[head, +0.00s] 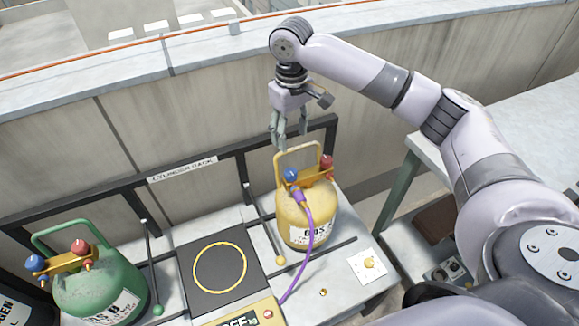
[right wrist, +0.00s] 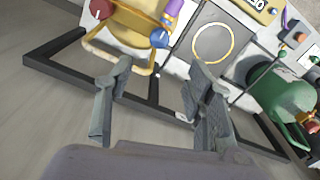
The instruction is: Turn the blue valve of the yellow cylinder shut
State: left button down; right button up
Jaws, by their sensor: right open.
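The yellow cylinder (head: 306,222) stands upright on the bench in the head view, with a loop handle, a blue valve (head: 291,174) on the left and a red valve (head: 326,161) on the right. A purple hose runs from its valve block. My right gripper (head: 290,145) is open and empty, pointing down above and behind the cylinder's handle. In the right wrist view, the blue valve (right wrist: 160,38) and yellow cylinder (right wrist: 140,28) lie beyond the open fingers (right wrist: 155,85), apart from them. My left gripper is not in view.
A green cylinder (head: 103,284) with blue and red valves stands at the left. A scale (head: 195,260) with a yellow ring mark lies between the cylinders. A black rack rail (head: 220,157) runs behind them, near the wall. A grey table (head: 500,125) is at the right.

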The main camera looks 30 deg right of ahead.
aim_at(291, 171)
notch_tip(291, 171, down, 12)
jog(key=shift+f+p, duration=0.1)
jog(key=shift+p, duration=0.55)
jog(key=shift+w+f, duration=0.1)
jog(key=shift+f, duration=0.6)
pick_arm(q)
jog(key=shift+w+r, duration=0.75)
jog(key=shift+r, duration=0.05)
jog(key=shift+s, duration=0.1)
